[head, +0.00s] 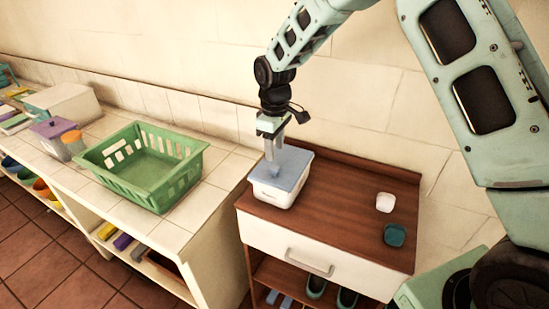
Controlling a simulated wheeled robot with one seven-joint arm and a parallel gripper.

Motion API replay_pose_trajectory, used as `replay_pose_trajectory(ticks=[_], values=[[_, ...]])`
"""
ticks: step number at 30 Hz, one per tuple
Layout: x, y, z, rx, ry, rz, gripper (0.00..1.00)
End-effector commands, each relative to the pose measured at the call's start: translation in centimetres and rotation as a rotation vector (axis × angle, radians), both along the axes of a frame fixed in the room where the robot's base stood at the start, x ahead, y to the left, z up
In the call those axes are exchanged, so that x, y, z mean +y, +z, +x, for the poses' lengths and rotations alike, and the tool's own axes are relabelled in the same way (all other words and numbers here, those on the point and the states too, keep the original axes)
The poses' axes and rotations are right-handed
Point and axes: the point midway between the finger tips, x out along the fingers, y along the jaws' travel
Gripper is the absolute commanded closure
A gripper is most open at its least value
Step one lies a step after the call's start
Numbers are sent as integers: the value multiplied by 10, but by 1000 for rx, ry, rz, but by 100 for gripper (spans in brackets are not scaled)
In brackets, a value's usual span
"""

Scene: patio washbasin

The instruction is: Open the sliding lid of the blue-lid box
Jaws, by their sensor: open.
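The blue-lid box (272,195) is a small white box on the left part of the brown wooden cabinet top. Its flat blue lid (287,167) covers the top, with a small raised knob (274,172) near the front. My gripper (273,155) points down just above the lid, its fingers over the knob area. The gripper is open. I cannot tell whether the fingertips touch the lid or the knob.
A white piece (385,202) and a teal piece (395,235) lie on the right of the cabinet top (335,210). A green basket (150,165) stands on the tiled counter (205,205) at left. The wall rises close behind the box.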

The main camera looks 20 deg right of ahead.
Motion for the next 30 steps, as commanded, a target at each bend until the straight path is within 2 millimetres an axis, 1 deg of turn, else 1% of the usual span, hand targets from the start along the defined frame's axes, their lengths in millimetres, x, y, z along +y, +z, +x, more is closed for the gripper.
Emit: replay_pose_trajectory(ticks=[3, 6, 10, 15, 22, 23, 24, 26, 27, 28, 30], values=[[0, -22, -1, 5, 0, -1, 55], [1, -37, -1, 4, 1, 0, 55], [1, -52, -1, 3, 0, 0, 55], [1, -60, 0, 0, 0, 0, 55], [0, -61, 0, -1, 0, 1, 55], [0, -61, 0, -1, 0, 1, 57], [0, -61, 0, -1, 0, 1, 68], [0, -61, 0, -1, 0, 1, 85], [0, -61, 0, 0, 0, 0, 96], [0, -61, 0, 0, 0, 0, 100], [0, -61, 0, 0, 0, 0, 100]])
